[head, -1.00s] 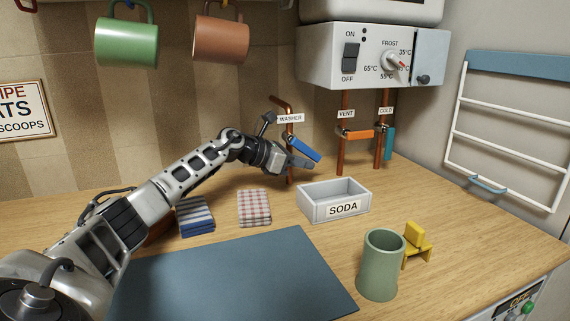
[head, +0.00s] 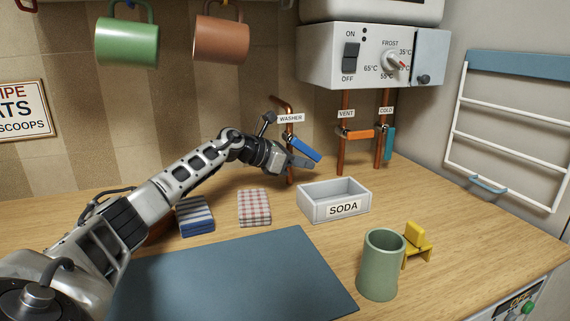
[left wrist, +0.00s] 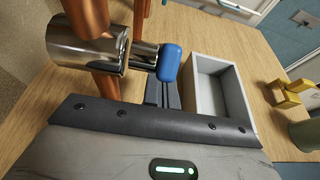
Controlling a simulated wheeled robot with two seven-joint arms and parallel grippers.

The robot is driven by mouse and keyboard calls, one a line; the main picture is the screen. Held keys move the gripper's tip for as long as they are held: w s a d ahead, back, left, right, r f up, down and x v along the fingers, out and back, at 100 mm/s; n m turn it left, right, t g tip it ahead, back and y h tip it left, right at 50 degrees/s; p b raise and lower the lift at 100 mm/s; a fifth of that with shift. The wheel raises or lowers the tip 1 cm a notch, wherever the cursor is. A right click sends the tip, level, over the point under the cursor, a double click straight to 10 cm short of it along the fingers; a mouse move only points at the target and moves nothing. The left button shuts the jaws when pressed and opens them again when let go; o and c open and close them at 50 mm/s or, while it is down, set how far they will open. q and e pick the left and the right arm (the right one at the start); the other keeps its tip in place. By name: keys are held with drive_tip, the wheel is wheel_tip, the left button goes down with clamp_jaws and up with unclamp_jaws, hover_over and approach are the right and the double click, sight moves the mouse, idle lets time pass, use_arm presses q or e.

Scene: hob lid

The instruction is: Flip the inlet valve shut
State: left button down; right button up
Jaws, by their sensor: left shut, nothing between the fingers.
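Three copper pipes with valves stand at the back wall. The pipe tagged WASHER (head: 291,118) has a blue lever (head: 307,148) that slants down to the right, across the pipe. The VENT valve has an orange lever (head: 359,134) lying level across its pipe. The COLD valve has a teal lever (head: 389,143) hanging down along its pipe. My left gripper (head: 306,163) is shut and empty, just below the blue lever. In the left wrist view the blue lever's end (left wrist: 169,62) is close over the fingers (left wrist: 162,93); I cannot tell if they touch. My right gripper is out of view.
A grey SODA bin (head: 334,200) stands right of the gripper. Folded cloths (head: 254,208) lie left of it. A green cup (head: 380,265) and a yellow stand (head: 417,247) are at front right. A heater box (head: 372,55) hangs above the pipes.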

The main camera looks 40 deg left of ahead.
use_arm(q)
drive_tip(key=shift+r+p, duration=0.65)
drive_tip(key=shift+r, duration=0.2)
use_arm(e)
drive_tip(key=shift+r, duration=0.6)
